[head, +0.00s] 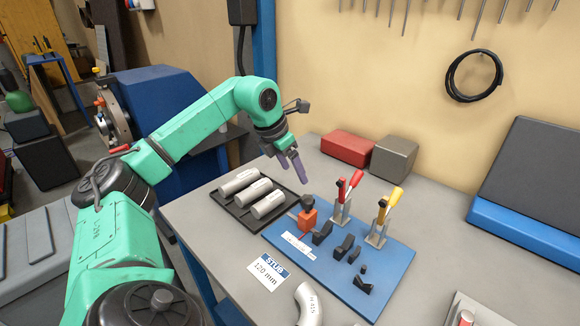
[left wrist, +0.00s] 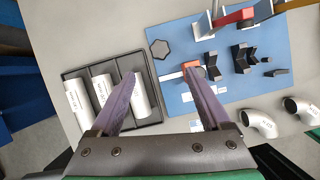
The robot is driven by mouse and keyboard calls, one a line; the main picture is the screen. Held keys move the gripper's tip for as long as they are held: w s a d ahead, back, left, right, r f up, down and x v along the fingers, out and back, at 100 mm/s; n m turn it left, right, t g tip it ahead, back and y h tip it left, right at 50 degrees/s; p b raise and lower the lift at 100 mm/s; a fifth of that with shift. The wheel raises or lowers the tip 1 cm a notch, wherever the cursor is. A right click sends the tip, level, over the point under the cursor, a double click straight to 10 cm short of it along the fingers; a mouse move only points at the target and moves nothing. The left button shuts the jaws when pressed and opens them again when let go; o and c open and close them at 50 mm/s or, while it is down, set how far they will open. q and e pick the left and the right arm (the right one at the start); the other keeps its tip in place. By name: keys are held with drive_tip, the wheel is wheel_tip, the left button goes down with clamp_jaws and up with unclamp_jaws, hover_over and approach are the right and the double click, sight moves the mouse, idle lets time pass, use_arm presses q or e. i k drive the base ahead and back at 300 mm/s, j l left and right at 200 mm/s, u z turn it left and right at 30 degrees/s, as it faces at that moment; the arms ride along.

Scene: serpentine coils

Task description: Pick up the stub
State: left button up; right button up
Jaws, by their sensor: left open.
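Three light grey cylinders with printed marks lie side by side in a black tray (head: 252,229), the far one (head: 238,181), the middle one (head: 253,192) and the near one (head: 269,204). A table card (head: 267,274) reads "STUB 120 mm". My left gripper (head: 293,175) is open and empty, above the table just right of the tray. In the left wrist view its fingers (left wrist: 159,75) are spread; the left finger partly covers the cylinders, and the right cylinder (left wrist: 140,97) shows between the fingers, close to the left one. My right gripper is not in view.
A blue fixture plate (head: 383,255) with an orange block (head: 307,217), black V-blocks, and red and yellow toggle clamps stands right of the tray. Red and grey boxes sit behind. A metal elbow (head: 308,304) lies near the front.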

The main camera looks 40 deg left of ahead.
sight(257, 190)
drive_tip(key=k, duration=1.5)
